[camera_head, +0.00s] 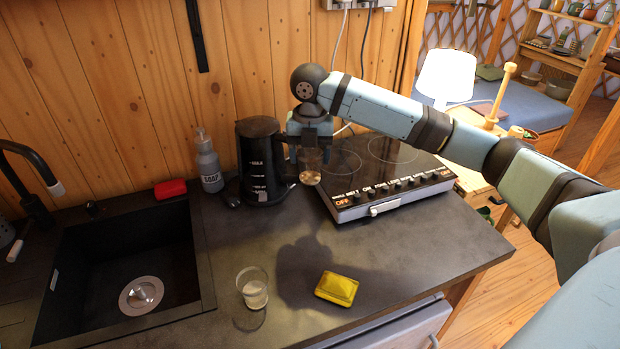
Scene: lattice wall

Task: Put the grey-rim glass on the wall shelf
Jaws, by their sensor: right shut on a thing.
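My right gripper (309,157) reaches in from the right and hangs above the counter, in front of the kettle and the cooktop's left edge. It is shut on a small clear glass (310,176), held above the counter; its rim is too small and covered to make out. Another clear glass (253,290) stands upright on the counter near the front, with a pale lower part; its rim colour is not clear. My left gripper is not in view.
A black kettle (258,150) stands right beside the gripper, with a soap bottle (208,165) to its left. A cooktop (385,180) is on the right. A yellow sponge (336,288), a red item (170,189) and a sink (95,270) also show. The front right counter is clear.

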